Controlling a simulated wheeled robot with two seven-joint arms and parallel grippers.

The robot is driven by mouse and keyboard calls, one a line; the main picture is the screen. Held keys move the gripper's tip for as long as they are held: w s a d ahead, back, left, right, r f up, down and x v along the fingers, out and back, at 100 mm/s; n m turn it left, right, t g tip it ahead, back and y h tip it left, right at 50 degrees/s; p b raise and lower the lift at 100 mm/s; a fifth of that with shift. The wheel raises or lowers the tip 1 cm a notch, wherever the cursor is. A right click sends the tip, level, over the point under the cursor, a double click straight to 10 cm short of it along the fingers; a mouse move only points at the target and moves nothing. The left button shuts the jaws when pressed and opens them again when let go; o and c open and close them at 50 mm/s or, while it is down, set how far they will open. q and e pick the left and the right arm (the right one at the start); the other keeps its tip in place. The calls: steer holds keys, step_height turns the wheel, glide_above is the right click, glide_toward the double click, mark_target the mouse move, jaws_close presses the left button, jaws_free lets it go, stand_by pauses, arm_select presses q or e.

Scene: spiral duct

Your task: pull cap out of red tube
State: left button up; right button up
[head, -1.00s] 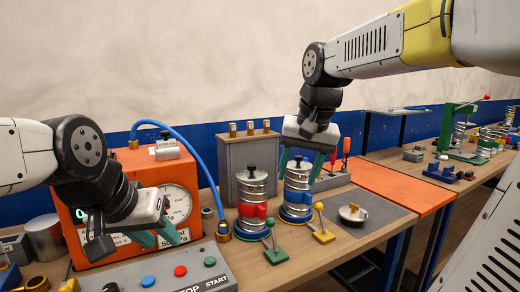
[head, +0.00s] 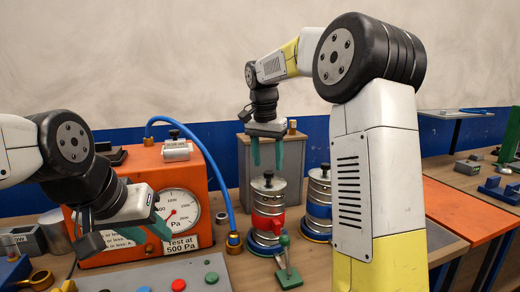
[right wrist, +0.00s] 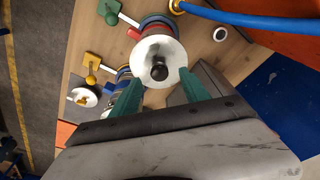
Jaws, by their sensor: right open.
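The red tube (head: 267,222) is a ribbed metal duct with a red band, upright on a blue base. Its cap is a round metal lid (head: 268,186) with a black knob; in the right wrist view the lid (right wrist: 150,50) and its knob (right wrist: 159,72) show from above. My right gripper (head: 267,165) is open above the cap, its teal fingers pointing down. In the right wrist view the fingertips stand on either side of the lid's near edge, with nothing between them gripped. My left gripper (head: 146,231) appears open and empty in front of the orange gauge box.
A blue-banded tube (head: 318,210) stands close on the right. The orange gauge box (head: 150,175) with its blue hose (head: 218,165) is on the left. A green lever clamp (head: 288,275) and a button panel (head: 190,280) lie in front. A grey cabinet (head: 245,165) stands behind.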

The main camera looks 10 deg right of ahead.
mark_target(269, 172)
steer(key=shift+w+d+f, duration=0.15)
steer(key=shift+f, duration=1.4)
steer(key=shift+c, duration=0.2)
jaws_close()
steer(key=c, duration=0.7)
jaws_free()
steer(key=shift+c, duration=0.2)
jaws_close()
steer(key=shift+r, duration=0.1)
steer(key=shift+r, duration=3.2)
